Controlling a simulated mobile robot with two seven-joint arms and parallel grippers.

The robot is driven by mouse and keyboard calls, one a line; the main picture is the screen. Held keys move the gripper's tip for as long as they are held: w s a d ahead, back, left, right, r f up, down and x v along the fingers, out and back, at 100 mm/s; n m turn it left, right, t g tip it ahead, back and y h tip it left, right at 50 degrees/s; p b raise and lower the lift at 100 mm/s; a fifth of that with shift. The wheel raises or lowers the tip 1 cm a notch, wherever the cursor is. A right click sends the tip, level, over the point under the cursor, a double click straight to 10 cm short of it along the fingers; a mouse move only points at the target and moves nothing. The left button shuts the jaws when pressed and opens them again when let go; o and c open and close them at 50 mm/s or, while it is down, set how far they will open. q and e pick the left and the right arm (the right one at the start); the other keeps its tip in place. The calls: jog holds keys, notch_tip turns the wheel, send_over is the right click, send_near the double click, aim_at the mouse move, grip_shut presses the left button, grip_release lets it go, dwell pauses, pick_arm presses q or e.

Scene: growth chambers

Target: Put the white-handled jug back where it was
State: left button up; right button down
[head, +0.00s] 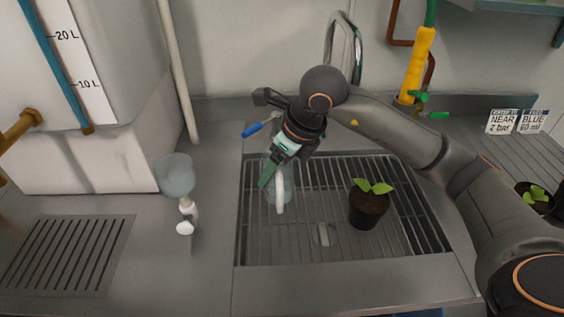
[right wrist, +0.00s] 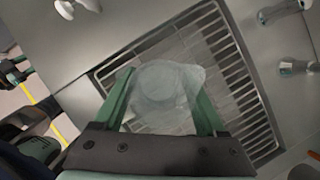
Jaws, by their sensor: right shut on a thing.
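A clear jug with a white handle (head: 280,194) is over the left part of the sink's grate, its handle turned towards me. My right gripper (head: 272,172) is shut on this jug near its top. In the right wrist view the translucent jug (right wrist: 162,90) sits between the green fingers of the right gripper (right wrist: 157,78). I cannot tell whether its base touches the grate. A second translucent vessel (head: 176,177) stands on the counter left of the sink, with a white handle-like part below it.
A potted seedling (head: 368,208) stands on the grate (head: 415,215) just right of the jug. A curved tap (head: 345,45) rises behind the sink. A white tank (head: 75,150) and a slotted drain (head: 65,255) are at left.

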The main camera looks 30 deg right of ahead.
aim_at(276, 189)
jog(key=shift+f+b, duration=1.8)
jog(key=shift+f, duration=1.2)
jog(key=shift+f+b, duration=0.2)
jog(key=shift+b, duration=0.15)
jog(key=shift+f, duration=0.1)
pick_arm(q)
jog(key=f, duration=0.1)
jog(key=d+f, duration=0.1)
jog(key=f, duration=0.1)
jog(key=shift+w+d+f, duration=0.1)
jog(key=shift+w+d, duration=0.2)
jog(key=shift+w, duration=0.1)
jog(key=shift+s+a+f+b, duration=0.1)
jog(key=shift+a+f+b, duration=0.1)
jog(key=shift+f+b, duration=0.45)
pick_arm(e)
jog(key=shift+f, duration=0.6)
pick_arm(q)
jog(key=shift+s+f, duration=0.15)
jog(key=shift+f, duration=0.1)
pick_arm(e)
grip_release()
jog(key=shift+f, duration=0.1)
